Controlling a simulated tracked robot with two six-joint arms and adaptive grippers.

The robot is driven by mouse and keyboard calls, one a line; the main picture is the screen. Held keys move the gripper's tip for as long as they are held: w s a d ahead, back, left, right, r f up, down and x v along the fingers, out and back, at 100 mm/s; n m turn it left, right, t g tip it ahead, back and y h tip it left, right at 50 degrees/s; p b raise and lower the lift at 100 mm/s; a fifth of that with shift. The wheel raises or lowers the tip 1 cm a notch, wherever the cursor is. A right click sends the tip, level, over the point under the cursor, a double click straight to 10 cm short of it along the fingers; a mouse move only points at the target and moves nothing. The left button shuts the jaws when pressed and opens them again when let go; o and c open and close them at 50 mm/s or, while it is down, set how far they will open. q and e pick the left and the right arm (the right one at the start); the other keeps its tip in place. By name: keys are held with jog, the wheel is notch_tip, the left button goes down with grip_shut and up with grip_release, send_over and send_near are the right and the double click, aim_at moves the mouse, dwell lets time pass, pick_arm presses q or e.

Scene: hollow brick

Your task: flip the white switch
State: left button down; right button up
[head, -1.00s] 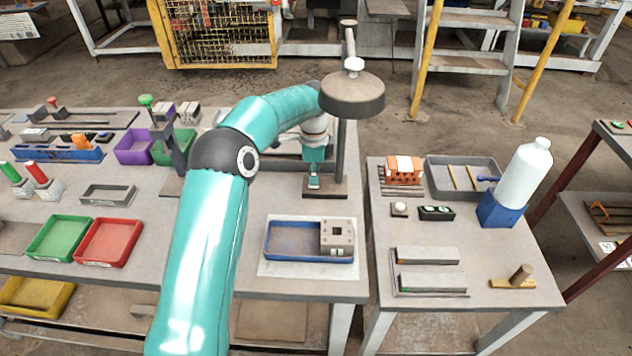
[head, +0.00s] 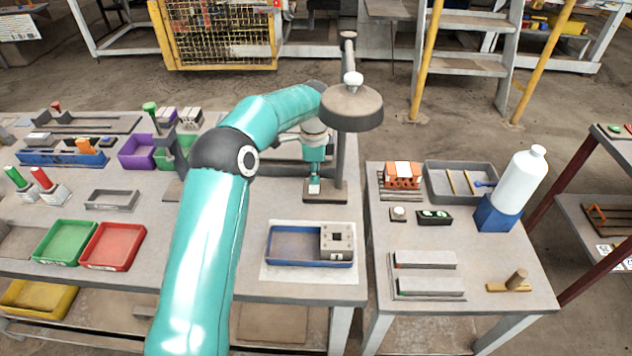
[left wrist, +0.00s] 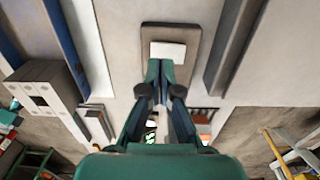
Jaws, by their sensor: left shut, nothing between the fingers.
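The white switch is a small pale rectangular rocker (left wrist: 168,50) on a grey-brown plate (left wrist: 190,62) in the left wrist view. In the head view the plate is the base (head: 336,195) of the stand with the round lamp-like head, at the back right of the main table. My left gripper (left wrist: 161,66) is shut and empty. Its fingertips point at the switch and overlap its near edge in the wrist view; I cannot tell whether they touch it. In the head view my left gripper (head: 314,180) is over the base, left of the post, and hides part of the switch.
The stand's post (head: 341,160) and round head (head: 350,108) are close beside my left wrist. A blue tray (head: 290,262) with a grey block (head: 338,240) lies in front. A second table (head: 470,262) stands to the right, beyond a narrow gap.

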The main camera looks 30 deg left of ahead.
aim_at(314, 190)
pick_arm(q)
jog(key=shift+r+p, duration=1.7)
jog(key=shift+r, duration=0.45)
jog(key=shift+f, duration=0.1)
jog(key=shift+s, duration=0.1)
